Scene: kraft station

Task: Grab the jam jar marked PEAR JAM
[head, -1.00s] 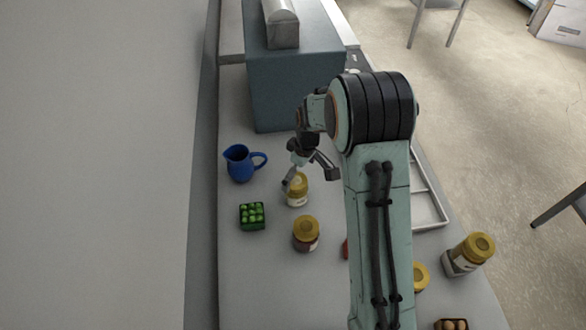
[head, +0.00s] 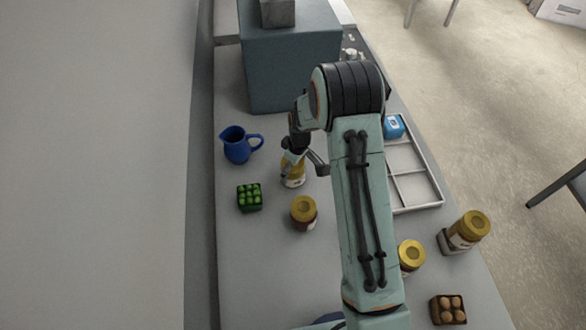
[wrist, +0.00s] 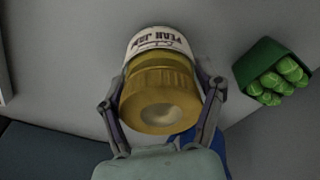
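The jam jar marked PEAR JAM (wrist: 158,92) has a yellow lid and a white label, which reads upside down in the wrist view. In the head view the jar (head: 293,180) stands on the table, partly covered by my gripper (head: 302,165). In the wrist view my gripper (wrist: 160,90) has one finger on each side of the jar, close to its lid and label. The fingers look spread around it, and I see no clear grip. Whether a fingertip touches the glass is hard to tell.
A blue jug (head: 237,146) and a green carton (head: 249,196) stand to the left. Another yellow-lidded jar (head: 303,212) stands in front. More jars (head: 467,230) (head: 410,255), a carton of brown items (head: 447,309) and a divided tray (head: 432,178) lie right of my arm.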

